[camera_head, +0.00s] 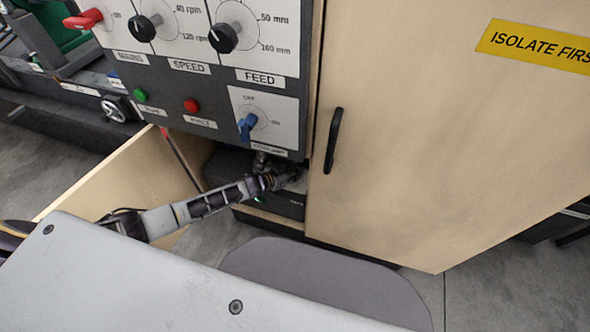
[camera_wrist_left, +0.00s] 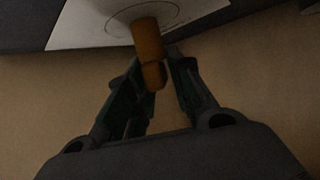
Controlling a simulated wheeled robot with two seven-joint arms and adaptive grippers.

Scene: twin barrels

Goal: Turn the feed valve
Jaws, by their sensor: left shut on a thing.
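My left arm reaches under the control panel, and its gripper (camera_head: 284,179) is partly in shadow in the head view. In the left wrist view my left gripper (camera_wrist_left: 156,72) is shut on an orange-brown handle (camera_wrist_left: 147,38), which stands out from a round pale base on a white plate. I take this to be the feed valve's handle, but no label on it can be read. The handle cannot be made out in the head view. My right gripper is not in view.
The panel has a black FEED knob (camera_head: 223,38), a SPEED knob (camera_head: 142,29), a red lever (camera_head: 84,19) and a blue switch (camera_head: 246,127). A wooden door (camera_head: 440,120) with a black handle (camera_head: 333,140) stands right. An open wooden panel (camera_head: 130,175) stands left of my arm.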

